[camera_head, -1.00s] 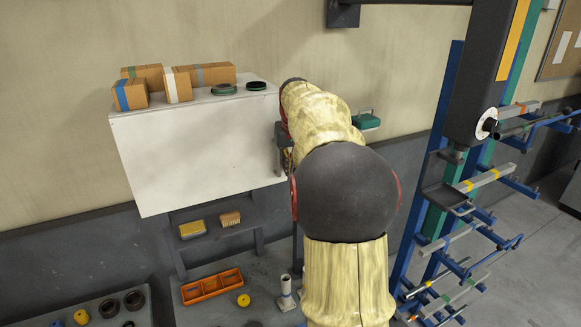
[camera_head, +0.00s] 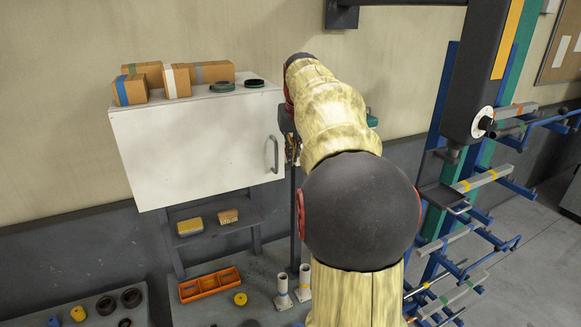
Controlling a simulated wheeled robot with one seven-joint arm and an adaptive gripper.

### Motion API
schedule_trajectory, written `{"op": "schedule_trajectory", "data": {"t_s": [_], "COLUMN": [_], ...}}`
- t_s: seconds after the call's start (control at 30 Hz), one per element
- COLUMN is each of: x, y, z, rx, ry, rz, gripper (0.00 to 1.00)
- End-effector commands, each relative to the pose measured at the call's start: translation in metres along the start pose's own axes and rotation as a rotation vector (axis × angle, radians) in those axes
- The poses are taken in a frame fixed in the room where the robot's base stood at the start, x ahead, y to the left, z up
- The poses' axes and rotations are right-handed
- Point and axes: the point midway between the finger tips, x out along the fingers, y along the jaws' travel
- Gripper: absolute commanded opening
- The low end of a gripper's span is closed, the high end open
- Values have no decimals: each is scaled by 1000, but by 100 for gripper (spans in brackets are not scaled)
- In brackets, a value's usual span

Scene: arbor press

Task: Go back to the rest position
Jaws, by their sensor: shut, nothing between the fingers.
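My arm reaches forward from the bottom centre to the right edge of a white wall cabinet (camera_head: 190,150). My gripper (camera_head: 287,120) shows only as a dark part at the far end of the arm, beside the cabinet's right edge. It is shut and empty; most of it is hidden behind my arm. The cabinet's front is flat and looks closed. Its grey bar handle (camera_head: 275,154) is in plain view, just below and left of my gripper, and seems clear of it.
Cardboard boxes (camera_head: 128,90) and dark rings (camera_head: 222,86) lie on the cabinet. Below stand an orange tray (camera_head: 211,283), a yellow ring (camera_head: 240,299) and pale stands (camera_head: 283,292). A blue rack with projecting bars (camera_head: 478,181) stands close on the right.

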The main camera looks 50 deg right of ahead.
Motion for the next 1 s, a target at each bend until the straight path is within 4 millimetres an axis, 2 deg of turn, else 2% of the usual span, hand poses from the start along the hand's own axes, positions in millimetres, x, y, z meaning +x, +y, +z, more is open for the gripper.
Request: {"op": "schedule_trajectory", "data": {"t_s": [0.1, 0.23, 0.67, 0.77, 0.87, 0.93, 1.0], "x": [-20, -32, -39, -23, 2, 14, 32], "y": [3, 4, 5, 6, 7, 3, -12], "z": [-1, -1, -4, -2, 16, 36, 64], "rx": [1, 1, 12, 29, 46, 51, 41], "ry": [5, 3, 16, 19, -9, -20, -30], "rz": [1, 1, 3, 7, 10, 11, 6], "gripper": [0, 0, 0, 0, 0, 0, 0]}}
